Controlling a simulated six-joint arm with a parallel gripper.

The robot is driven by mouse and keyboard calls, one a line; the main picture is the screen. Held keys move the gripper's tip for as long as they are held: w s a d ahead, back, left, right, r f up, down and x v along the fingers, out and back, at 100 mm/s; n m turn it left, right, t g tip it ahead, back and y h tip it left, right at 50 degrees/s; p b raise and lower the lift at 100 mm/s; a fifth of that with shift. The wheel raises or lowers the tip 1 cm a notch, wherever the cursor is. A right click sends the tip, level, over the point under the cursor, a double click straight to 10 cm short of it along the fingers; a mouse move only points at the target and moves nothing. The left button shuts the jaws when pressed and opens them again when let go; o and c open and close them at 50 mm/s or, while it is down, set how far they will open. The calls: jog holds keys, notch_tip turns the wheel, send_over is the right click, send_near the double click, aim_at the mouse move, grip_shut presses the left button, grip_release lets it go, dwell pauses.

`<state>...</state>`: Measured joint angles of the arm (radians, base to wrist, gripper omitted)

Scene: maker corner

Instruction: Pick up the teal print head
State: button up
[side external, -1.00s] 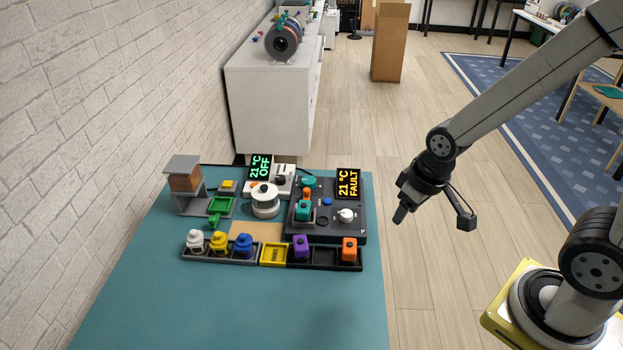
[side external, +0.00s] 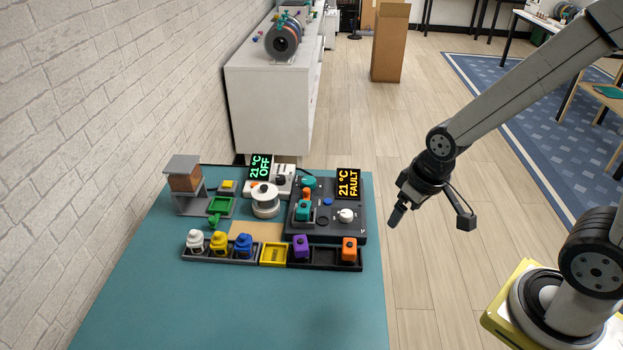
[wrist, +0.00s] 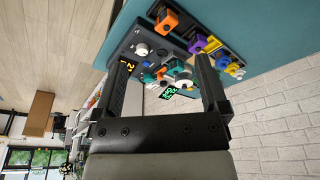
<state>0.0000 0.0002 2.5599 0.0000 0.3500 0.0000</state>
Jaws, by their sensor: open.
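The teal print head (side external: 303,210) sits on the dark control station (side external: 327,231) at the right of the teal table, beside a white knob and below the yellow "21 °C FAULT" display (side external: 348,184). My gripper (side external: 398,217) is to the right of the station, above and beyond the table's right edge, apart from everything. In the wrist view my gripper (wrist: 167,85) is open and empty, with the station and coloured parts beyond its fingers. The teal print head is small there and partly crowded by neighbouring parts.
A rack along the front holds white (side external: 195,240), yellow (side external: 219,243), blue (side external: 243,246), purple (side external: 300,247) and orange (side external: 349,249) heads. The table front (side external: 240,310) is clear.

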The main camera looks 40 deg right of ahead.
jog(key=m+g, duration=0.2)
jog(key=m, duration=0.7)
send_over(304, 205)
jog(key=f, duration=0.9)
jog(key=shift+s+f, duration=0.2)
jog(key=shift+f, duration=0.1)
jog(key=shift+w+f+m+g, duration=0.3)
jog(key=shift+w+f+m, duration=0.15)
jog(key=shift+f+m, duration=0.05)
jog(key=shift+f, duration=1.3)
jog(key=shift+s+f, duration=0.15)
jog(key=shift+f, duration=2.4)
